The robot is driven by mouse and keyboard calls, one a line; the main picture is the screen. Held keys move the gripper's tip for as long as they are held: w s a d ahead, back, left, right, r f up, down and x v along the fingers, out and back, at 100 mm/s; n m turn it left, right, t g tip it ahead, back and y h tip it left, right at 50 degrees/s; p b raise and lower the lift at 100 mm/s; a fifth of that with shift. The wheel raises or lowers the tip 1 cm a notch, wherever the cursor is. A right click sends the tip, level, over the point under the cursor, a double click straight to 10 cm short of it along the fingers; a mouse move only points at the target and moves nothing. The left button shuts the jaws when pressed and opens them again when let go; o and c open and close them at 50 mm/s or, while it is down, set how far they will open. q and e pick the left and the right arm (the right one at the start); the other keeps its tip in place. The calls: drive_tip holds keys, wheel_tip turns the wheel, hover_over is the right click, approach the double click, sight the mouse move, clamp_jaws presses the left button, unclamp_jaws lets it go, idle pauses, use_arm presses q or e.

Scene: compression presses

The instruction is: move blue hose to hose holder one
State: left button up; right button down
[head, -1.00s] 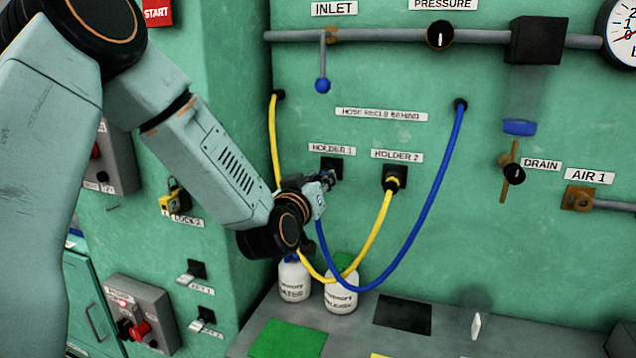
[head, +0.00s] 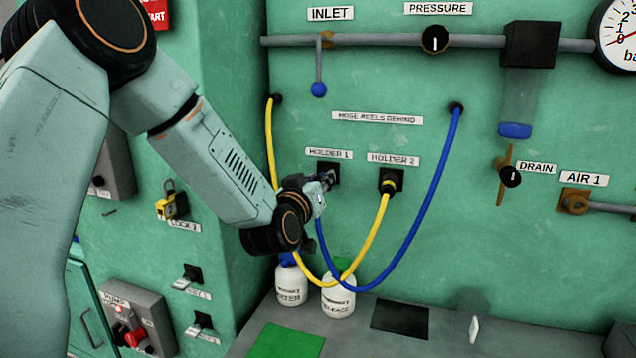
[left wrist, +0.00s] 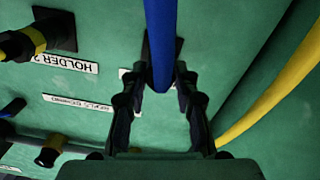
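The blue hose (head: 447,160) hangs in a loop from a port on the right of the green panel and rises to my left gripper (head: 326,183). The gripper is at the black plate of hose holder one (head: 324,166), under its HOLDER 1 label, and covers part of it. In the left wrist view the fingers (left wrist: 160,78) close on both sides of the blue hose (left wrist: 161,40), near its end. The holder plate (left wrist: 178,46) shows behind the hose there. Whether the hose end sits in the holder cannot be told. My right gripper is out of view.
A yellow hose (head: 374,235) is in holder two (head: 396,175), just right, and loops near the blue hose. Two white bottles (head: 290,284) (head: 338,297) stand on the ledge below. A padlock (head: 168,203) and switches are on the left wall.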

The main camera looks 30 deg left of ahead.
use_arm(q)
drive_tip(key=o, duration=0.4)
drive_tip(key=shift+o, duration=0.2)
drive_tip(key=shift+s, duration=0.1)
drive_tip(key=v, duration=1.1)
drive_tip(key=shift+s+d, duration=0.15)
drive_tip(key=shift+s, duration=0.25)
